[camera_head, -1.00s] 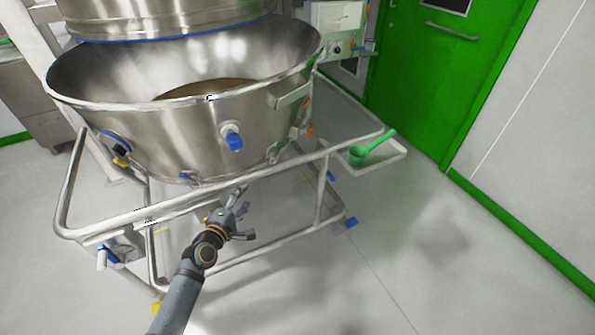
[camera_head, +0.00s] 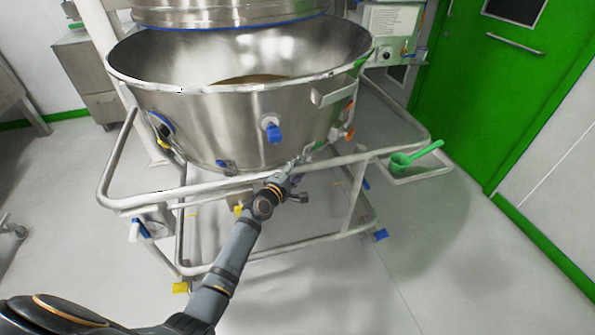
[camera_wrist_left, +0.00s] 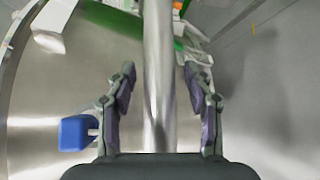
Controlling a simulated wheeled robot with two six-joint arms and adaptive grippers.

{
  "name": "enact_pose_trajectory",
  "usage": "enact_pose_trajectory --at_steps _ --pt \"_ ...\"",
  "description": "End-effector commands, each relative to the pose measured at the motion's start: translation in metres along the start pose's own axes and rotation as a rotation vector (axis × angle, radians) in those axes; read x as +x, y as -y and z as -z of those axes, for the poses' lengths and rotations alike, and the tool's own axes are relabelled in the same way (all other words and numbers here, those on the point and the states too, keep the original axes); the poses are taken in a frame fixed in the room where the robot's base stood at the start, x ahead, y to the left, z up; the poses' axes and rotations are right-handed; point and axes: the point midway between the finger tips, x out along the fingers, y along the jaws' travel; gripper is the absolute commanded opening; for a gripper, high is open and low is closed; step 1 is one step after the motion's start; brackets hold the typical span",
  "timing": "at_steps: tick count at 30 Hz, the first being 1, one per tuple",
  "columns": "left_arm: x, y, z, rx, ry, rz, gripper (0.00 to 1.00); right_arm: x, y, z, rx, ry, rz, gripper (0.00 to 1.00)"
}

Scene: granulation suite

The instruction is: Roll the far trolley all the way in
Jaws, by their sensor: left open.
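The trolley is a steel tube frame that carries a large round steel bowl (camera_head: 215,125) with brown material inside. Its front push rail (camera_head: 390,150) runs across the head view. My left gripper (camera_head: 295,172) is at this rail, below the blue-capped port. In the left wrist view, the rail (camera_wrist_left: 158,80) runs between the two open fingers of my left gripper (camera_wrist_left: 160,95), with a gap on each side. The fingers are not closed on it. My right gripper is not in view.
A green scoop (camera_head: 415,157) lies in a white tray (camera_head: 435,170) at the trolley's right side. A green door (camera_head: 490,90) and wall stand to the right. A steel cabinet (camera_head: 90,70) stands at the back left.

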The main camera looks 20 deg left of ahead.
Motion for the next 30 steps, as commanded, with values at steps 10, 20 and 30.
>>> enact_pose_trajectory --at_steps 10,20,30 --pt "-0.0003 -0.0002 0.0001 0.0 0.0 0.0 0.3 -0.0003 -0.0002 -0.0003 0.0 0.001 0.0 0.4" --pt "-0.0004 0.0 0.0002 0.0 0.0 0.0 0.0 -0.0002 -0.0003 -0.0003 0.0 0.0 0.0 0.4" --pt "0.0037 -0.0002 0.0047 0.002 -0.001 -0.001 0.0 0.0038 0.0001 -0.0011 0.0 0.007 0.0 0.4"
